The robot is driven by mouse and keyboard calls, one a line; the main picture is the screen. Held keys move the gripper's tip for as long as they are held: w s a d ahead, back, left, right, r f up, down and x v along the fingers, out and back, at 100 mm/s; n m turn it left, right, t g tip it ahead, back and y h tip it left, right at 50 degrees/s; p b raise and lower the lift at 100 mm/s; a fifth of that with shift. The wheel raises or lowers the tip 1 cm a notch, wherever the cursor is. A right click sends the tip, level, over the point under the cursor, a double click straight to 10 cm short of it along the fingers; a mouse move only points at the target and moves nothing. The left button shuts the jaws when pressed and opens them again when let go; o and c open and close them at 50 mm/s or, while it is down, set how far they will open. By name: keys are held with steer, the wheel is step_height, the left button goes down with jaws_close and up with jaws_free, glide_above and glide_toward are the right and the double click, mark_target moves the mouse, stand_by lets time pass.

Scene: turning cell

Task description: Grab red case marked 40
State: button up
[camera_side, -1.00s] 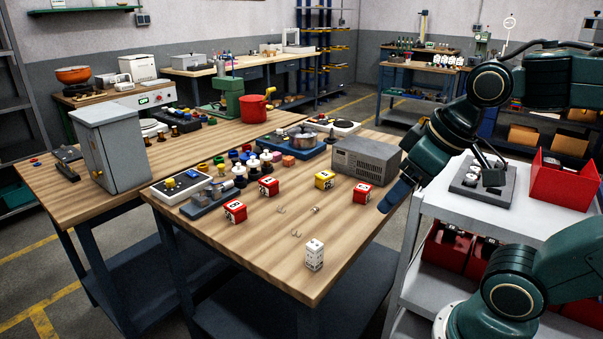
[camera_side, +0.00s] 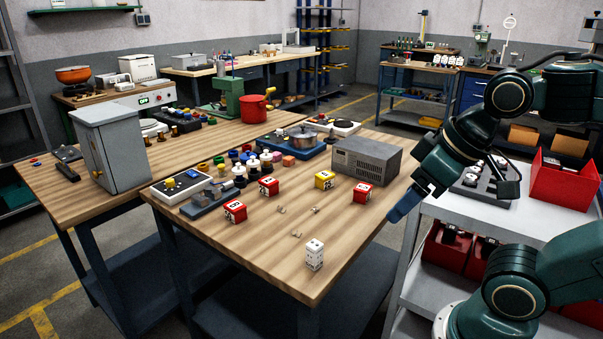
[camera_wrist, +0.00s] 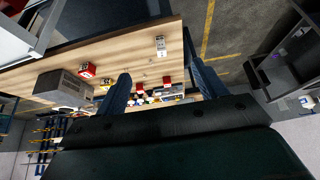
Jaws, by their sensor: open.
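Three red cases with white labels stand on the wooden table: one at front left (camera_side: 235,212), one behind it (camera_side: 269,187), and one at right (camera_side: 362,192). Their numbers are too small to read, so I cannot tell which is marked 40. A yellow case (camera_side: 325,180) and a white case (camera_side: 314,255) stand near them. My gripper (camera_side: 405,206) is off the table's right edge, right of the right red case and apart from it. In the wrist view its two blue fingers (camera_wrist: 163,86) are spread and empty. The right red case (camera_wrist: 87,71) shows there left of them.
A grey instrument box (camera_side: 367,160) stands behind the right red case. The white cart (camera_side: 510,218) with a red bin (camera_side: 566,180) stands right of the table. Wood around the white case is mostly clear.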

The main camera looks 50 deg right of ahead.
steer(key=shift+c, duration=0.6)
steer(key=m+g, duration=0.6)
steer(key=m, duration=1.1)
glide_above(364, 187)
step_height(364, 187, down, 9)
step_height(364, 187, down, 8)
steer(key=shift+s+f, duration=0.1)
steer(key=shift+f, duration=0.3)
